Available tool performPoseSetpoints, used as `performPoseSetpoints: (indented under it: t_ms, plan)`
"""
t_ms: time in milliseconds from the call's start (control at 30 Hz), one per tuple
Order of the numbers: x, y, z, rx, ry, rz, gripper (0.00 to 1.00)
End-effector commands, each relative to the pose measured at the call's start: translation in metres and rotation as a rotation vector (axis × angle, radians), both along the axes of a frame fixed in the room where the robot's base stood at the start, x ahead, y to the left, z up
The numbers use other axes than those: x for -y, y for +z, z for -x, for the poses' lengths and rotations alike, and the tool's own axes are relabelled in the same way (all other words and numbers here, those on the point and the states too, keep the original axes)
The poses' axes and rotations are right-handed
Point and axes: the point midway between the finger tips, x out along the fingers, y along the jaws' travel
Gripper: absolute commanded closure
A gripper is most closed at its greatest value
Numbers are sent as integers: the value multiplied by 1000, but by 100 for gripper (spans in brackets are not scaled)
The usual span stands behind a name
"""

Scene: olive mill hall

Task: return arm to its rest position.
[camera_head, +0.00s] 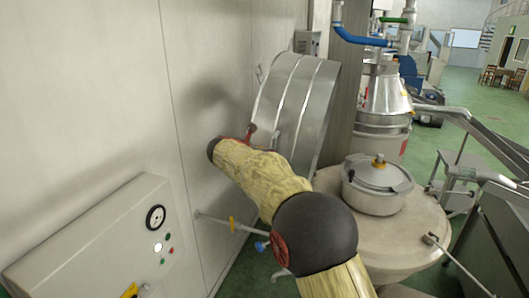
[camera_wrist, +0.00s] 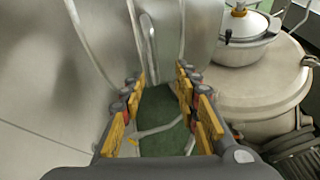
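My arm (camera_head: 262,180) reaches up from the bottom of the head view, bent at a dark round joint, with its far end close to the pale wall. My gripper (camera_wrist: 161,82) shows in the wrist view with its two yellow-padded fingers apart. In the head view the gripper is mostly hidden behind my arm; a small red and dark part shows beside the curved metal drum.
A curved metal drum (camera_head: 300,95) stands just beyond my arm. A round vessel (camera_head: 425,232) with a lidded pot (camera_head: 375,190) is at the right. A control panel (camera_head: 105,245) is at the lower left.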

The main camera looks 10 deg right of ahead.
Motion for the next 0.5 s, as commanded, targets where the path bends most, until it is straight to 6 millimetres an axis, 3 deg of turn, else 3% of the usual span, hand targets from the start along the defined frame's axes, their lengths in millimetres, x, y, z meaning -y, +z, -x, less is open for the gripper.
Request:
performPoseSetpoints:
  t_ms: [167,333,500]
  plan:
    - [0,0,0,11,-8,-14,68]
    - [-1,-7,2,91,-84,-153,68]
    - [-4,-81,39,102,-272,-422,68]
